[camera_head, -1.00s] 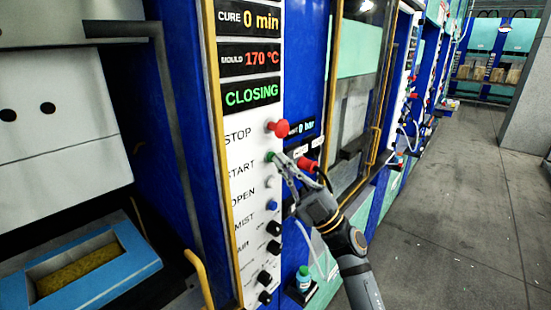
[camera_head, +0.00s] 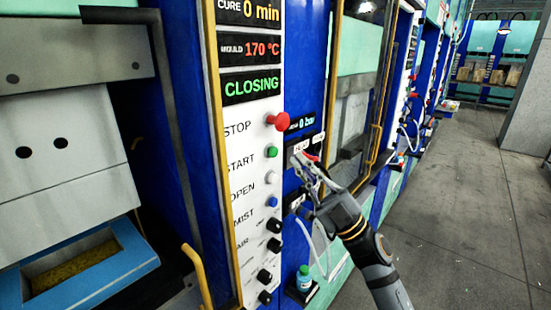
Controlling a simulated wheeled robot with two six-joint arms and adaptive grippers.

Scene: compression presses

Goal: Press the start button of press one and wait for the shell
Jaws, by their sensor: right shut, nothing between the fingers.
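The press's control panel (camera_head: 250,130) stands in the middle of the head view. Its display (camera_head: 251,85) reads CLOSING, with cure 0 min and mould 170 °C above. The green START button (camera_head: 272,153) is uncovered, below the red STOP button (camera_head: 278,121). My right gripper (camera_head: 298,155) is shut and empty, to the right of the START button and apart from it, in front of the air gauge area. In the open press at left, a white upper block (camera_head: 60,150) hangs above a blue mould frame (camera_head: 85,287) with yellow-brown material inside. My left gripper is not in view.
A yellow handle (camera_head: 196,272) sticks out at the lower left of the panel. More presses line the wall to the right, and the grey floor (camera_head: 470,220) is clear.

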